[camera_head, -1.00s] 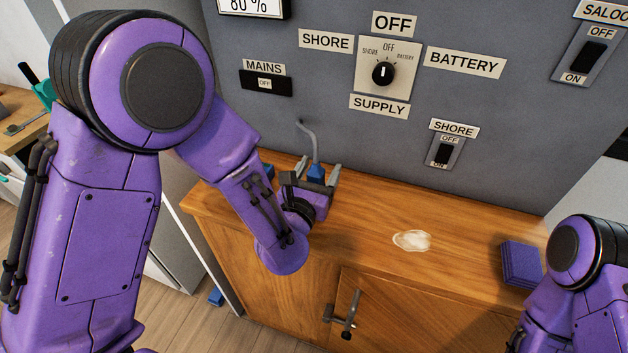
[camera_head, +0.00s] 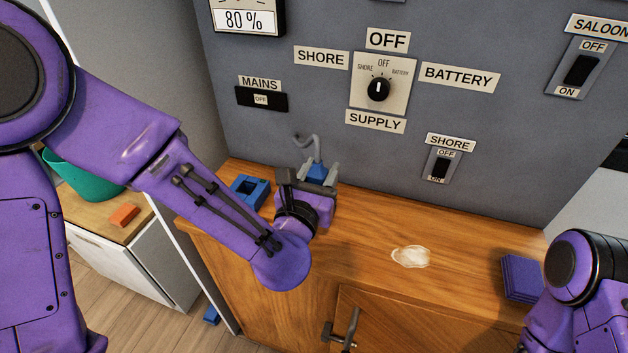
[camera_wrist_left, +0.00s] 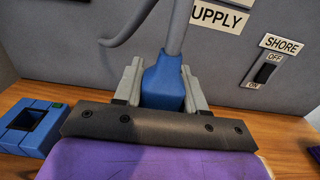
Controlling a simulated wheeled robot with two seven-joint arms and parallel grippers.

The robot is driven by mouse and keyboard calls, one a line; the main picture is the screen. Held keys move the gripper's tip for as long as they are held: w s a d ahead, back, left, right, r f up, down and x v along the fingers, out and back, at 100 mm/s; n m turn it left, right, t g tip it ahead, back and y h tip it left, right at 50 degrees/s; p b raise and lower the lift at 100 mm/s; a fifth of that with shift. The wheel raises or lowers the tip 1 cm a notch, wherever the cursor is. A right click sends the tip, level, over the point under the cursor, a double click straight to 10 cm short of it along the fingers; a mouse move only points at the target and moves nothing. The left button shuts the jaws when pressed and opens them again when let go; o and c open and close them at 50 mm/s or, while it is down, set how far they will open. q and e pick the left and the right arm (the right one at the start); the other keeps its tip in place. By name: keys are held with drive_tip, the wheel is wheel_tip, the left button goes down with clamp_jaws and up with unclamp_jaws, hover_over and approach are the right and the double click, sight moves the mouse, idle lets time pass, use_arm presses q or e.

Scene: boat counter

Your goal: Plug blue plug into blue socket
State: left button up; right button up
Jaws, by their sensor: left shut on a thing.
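The blue plug (camera_head: 317,172) is upright between the fingers of my left gripper (camera_head: 318,180), which is shut on it. Its grey cable rises from its top and curls left towards the panel. In the left wrist view the plug (camera_wrist_left: 164,85) shows between the two grey fingers; its lower end is hidden by the gripper body. The blue socket (camera_head: 263,189), a block with a dark square opening, sits on the wooden counter to the left of the gripper. It also shows at the left of the left wrist view (camera_wrist_left: 40,124). The plug and socket are apart. My right gripper is out of view.
The grey panel (camera_head: 250,130) with switches and a rotary knob (camera_head: 378,89) stands behind the wooden counter (camera_head: 360,235). A whitish patch (camera_head: 410,257) and a purple-blue stack (camera_head: 521,277) lie to the right. The counter between gripper and stack is mostly clear.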

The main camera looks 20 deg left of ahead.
sight(325, 172)
use_arm(q)
drive_tip(key=shift+s+d+r, duration=0.3)
drive_tip(key=shift+s+r, duration=0.1)
drive_tip(key=shift+r, duration=0.2)
drive_tip(key=shift+s+d+r, duration=0.3)
drive_tip(key=shift+s+r, duration=0.05)
drive_tip(key=shift+r, duration=0.25)
drive_tip(key=s+d+r+p, duration=0.4)
drive_tip(key=s+d+p, duration=0.2)
drive_tip(key=p, duration=0.5)
drive_tip(key=shift+s, duration=0.65)
drive_tip(key=shift+a+r, duration=0.1)
drive_tip(key=shift+r, duration=0.1)
wheel_tip(325, 172, up, 5)
drive_tip(key=p, duration=0.5)
drive_tip(key=shift+r+p, duration=0.2)
drive_tip(key=shift+p, duration=0.15)
